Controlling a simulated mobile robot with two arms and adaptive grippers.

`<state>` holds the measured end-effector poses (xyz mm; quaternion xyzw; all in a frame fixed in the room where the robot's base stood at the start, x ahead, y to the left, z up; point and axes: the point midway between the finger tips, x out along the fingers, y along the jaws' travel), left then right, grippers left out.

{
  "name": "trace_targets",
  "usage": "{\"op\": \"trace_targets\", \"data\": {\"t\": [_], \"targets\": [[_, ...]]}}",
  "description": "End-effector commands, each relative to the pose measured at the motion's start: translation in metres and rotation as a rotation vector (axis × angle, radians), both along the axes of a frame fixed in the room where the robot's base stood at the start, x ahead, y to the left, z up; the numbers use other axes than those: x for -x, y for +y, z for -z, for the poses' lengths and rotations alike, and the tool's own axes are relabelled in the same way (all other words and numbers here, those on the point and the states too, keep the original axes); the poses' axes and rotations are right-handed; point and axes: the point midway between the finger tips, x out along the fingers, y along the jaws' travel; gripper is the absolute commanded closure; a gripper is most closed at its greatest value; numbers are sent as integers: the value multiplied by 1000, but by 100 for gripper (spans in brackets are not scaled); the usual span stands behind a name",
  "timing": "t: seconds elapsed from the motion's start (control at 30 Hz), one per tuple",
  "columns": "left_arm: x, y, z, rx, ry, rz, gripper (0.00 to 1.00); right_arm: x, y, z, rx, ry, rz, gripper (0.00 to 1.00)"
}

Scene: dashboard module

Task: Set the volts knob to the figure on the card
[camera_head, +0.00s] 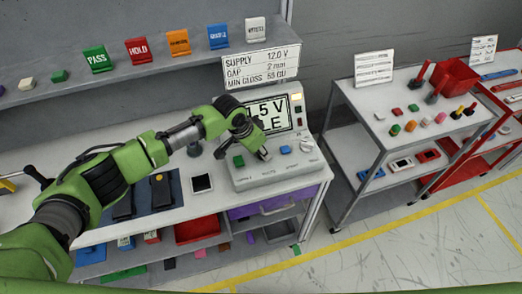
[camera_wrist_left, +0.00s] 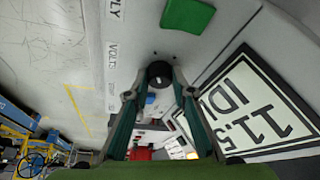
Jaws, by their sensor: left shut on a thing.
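The card (camera_head: 262,66) above the bench reads SUPPLY 12.0 V, GAP 2 mm, MIN GLOSS 55 GU. The grey console (camera_head: 275,172) below it has a screen (camera_head: 274,115), partly hidden by my arm. In the left wrist view the screen (camera_wrist_left: 257,104) appears turned and reads 11.5 with part of a word starting "ID". My left gripper (camera_head: 262,156) is at the console's front panel. In the wrist view it is shut on the dark volts knob (camera_wrist_left: 160,72), beside the VOLTS label (camera_wrist_left: 113,55). The knob has a small pale mark. My right gripper is not in view.
A green button (camera_head: 239,161) and a blue knob (camera_head: 285,150) flank the volts knob. Coloured tags, including PASS (camera_head: 97,59), stand on the shelf. A grey cart (camera_head: 375,118) with small parts stands to the right, apart from the bench.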

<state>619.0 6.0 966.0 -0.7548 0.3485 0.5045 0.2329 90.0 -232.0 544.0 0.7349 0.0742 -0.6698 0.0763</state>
Motion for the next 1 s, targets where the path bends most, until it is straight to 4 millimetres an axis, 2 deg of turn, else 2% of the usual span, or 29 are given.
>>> {"op": "trace_targets", "data": {"t": [0.37, 1.0], "targets": [[-1, 1, 3, 2, 1, 116, 99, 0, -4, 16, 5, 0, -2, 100], [-5, 1, 6, 4, 0, 688, 99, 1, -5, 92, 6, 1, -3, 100]]}}
